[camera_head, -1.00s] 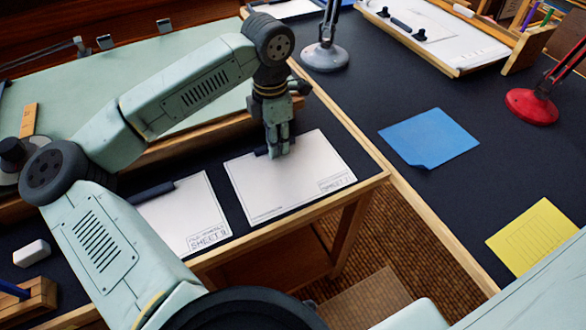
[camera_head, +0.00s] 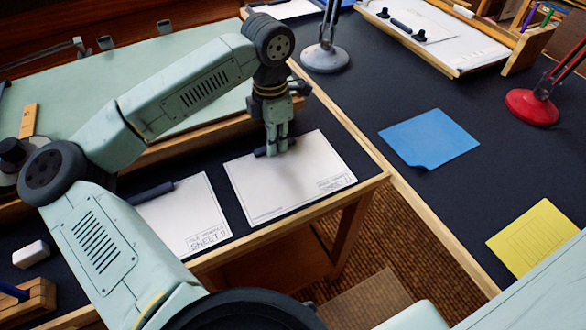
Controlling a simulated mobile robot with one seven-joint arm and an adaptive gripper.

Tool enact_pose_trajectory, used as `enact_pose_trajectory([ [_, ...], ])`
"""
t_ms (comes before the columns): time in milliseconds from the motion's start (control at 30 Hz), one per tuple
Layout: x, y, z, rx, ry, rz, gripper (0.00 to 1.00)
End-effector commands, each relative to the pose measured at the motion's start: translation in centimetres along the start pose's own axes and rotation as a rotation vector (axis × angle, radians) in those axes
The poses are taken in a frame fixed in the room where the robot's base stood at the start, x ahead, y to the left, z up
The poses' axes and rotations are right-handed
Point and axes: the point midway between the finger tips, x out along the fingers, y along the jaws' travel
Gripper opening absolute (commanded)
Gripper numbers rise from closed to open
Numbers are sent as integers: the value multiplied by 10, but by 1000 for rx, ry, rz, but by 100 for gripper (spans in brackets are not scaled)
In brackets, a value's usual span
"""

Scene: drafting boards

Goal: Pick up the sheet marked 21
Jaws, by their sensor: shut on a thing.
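A white sheet (camera_head: 295,182) lies at the right end of the dark lower worktop. Its printed corner label is too small to read surely. A dark bar (camera_head: 261,152) sits along its back edge. My gripper (camera_head: 277,152) points down over that edge and is shut on the bar. The fingers hide part of the bar. The sheet looks flat, and I cannot tell any gap beneath it. A second white sheet (camera_head: 187,218), whose label looks like a single digit, lies to the left with its own dark bar (camera_head: 151,193). My arm covers part of it.
A blue sheet (camera_head: 428,138) and a yellow sheet (camera_head: 533,237) lie on the right-hand dark table. A grey lamp base (camera_head: 325,59) and a red lamp base (camera_head: 531,107) stand there. A white eraser-like block (camera_head: 30,254) lies at the left.

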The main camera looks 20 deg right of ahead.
Motion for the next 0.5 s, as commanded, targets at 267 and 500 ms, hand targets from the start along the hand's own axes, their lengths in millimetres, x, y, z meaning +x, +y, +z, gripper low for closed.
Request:
enact_pose_trajectory([
  [267,-4,0,0,0,0,0,0],
  [500,-11,0,0,0,0,1,0],
])
